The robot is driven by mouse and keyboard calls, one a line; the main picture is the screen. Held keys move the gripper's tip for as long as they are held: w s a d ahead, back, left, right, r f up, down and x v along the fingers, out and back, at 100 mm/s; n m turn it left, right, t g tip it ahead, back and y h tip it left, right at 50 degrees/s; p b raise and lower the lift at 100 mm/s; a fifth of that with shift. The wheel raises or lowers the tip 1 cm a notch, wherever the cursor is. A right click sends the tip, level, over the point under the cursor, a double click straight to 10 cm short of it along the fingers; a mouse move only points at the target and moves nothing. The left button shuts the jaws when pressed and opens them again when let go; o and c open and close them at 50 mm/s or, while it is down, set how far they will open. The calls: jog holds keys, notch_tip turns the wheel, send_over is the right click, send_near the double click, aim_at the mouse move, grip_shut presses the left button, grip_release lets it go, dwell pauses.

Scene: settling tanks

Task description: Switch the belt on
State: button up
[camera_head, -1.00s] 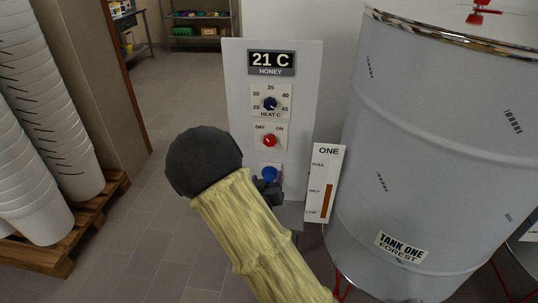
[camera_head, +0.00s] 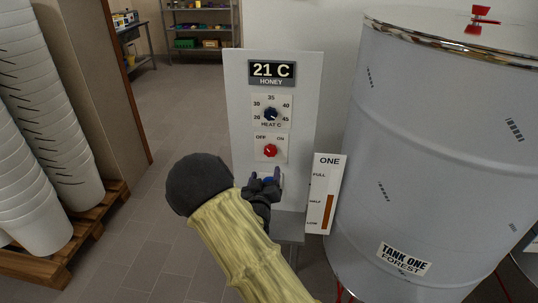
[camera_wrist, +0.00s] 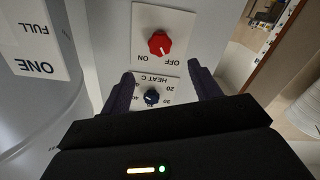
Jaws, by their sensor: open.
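The heater panel (camera_head: 239,125) stands upright left of the tank. Its red OFF/ON knob (camera_head: 270,151) sits below the blue heat dial (camera_head: 270,114). In the wrist view, upside down, the red knob (camera_wrist: 160,43) has a pale mark that seems to point towards OFF. The heat dial (camera_wrist: 151,97) shows there below it, between my fingers. My gripper (camera_head: 264,179) is open and empty in front of the panel, below the red knob in the head view. My fingertips (camera_wrist: 162,76) appear apart from the red knob.
Tank one (camera_head: 430,150), a large grey drum, stands close on the right. A white level gauge card (camera_head: 323,190) stands between panel and tank. Stacked white buckets (camera_head: 50,130) on a wooden pallet (camera_head: 90,215) are at left. The tiled floor between is clear.

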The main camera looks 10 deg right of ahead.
aim_at(270, 153)
jog(key=x, duration=1.1)
jog(key=shift+w+f+p, duration=0.1)
jog(key=shift+w+p, duration=0.1)
jog(key=shift+p, duration=0.1)
jog(key=shift+w+d, duration=0.1)
jog(key=shift+d, duration=0.1)
jog(key=shift+a, duration=0.1)
jog(key=c, duration=1)
